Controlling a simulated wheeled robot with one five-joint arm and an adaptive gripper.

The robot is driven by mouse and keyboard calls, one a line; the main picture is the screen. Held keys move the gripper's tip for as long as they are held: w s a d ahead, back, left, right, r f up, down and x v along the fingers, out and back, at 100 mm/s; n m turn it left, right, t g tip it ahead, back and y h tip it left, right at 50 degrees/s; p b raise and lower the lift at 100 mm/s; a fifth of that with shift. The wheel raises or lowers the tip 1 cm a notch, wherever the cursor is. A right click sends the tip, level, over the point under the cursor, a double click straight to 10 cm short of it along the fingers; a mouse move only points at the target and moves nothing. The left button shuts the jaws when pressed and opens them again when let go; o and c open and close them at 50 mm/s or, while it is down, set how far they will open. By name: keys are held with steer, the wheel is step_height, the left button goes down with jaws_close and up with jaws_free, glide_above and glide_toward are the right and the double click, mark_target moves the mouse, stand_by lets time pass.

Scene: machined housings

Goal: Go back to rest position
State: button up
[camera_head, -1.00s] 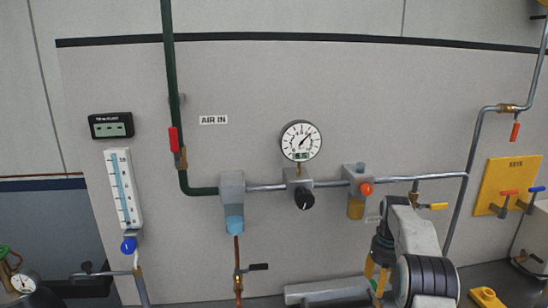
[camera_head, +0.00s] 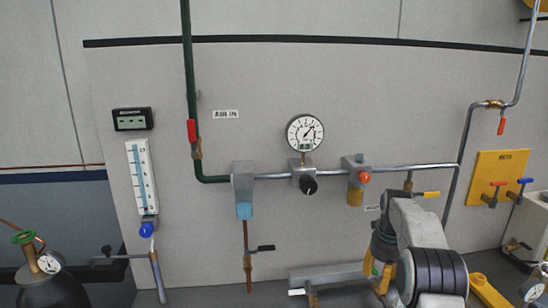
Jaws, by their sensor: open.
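My gripper (camera_head: 377,275) is at the lower right of the head view, at the end of my grey arm. Its yellow-orange fingers point down and stand apart, with nothing seen between them. Just left of it lies a grey horizontal bar or housing (camera_head: 330,276) on the bench. My arm hides part of the panel and bench behind it.
A wall panel carries a green pipe (camera_head: 189,80), a round gauge (camera_head: 305,132), a black knob (camera_head: 309,186) and an orange-knobbed valve (camera_head: 363,178). A yellow valve board (camera_head: 497,177) is at right. A dark cylinder with a green handwheel (camera_head: 24,237) stands lower left.

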steer(key=s+a+r+n+t, duration=0.1)
steer(key=s+a+r+n, duration=0.3)
steer(key=s+r+n, duration=0.35)
steer(key=s+a+r+n+t, duration=0.1)
steer(key=s+a+r+n, duration=0.3)
steer(key=s+r+n, duration=0.4)
steer(key=s+a+f+n+t, duration=0.1)
steer(key=s+f+n, duration=0.1)
steer(key=s+n, duration=0.6)
steer(key=s+a+f+n+t, duration=0.1)
steer(key=s+a+f+n, duration=0.1)
steer(key=s+n, duration=0.7)
steer(key=s+f, duration=0.1)
steer(key=s, duration=0.3)
steer(key=shift+s+a, duration=0.15)
steer(key=shift+a, duration=0.1)
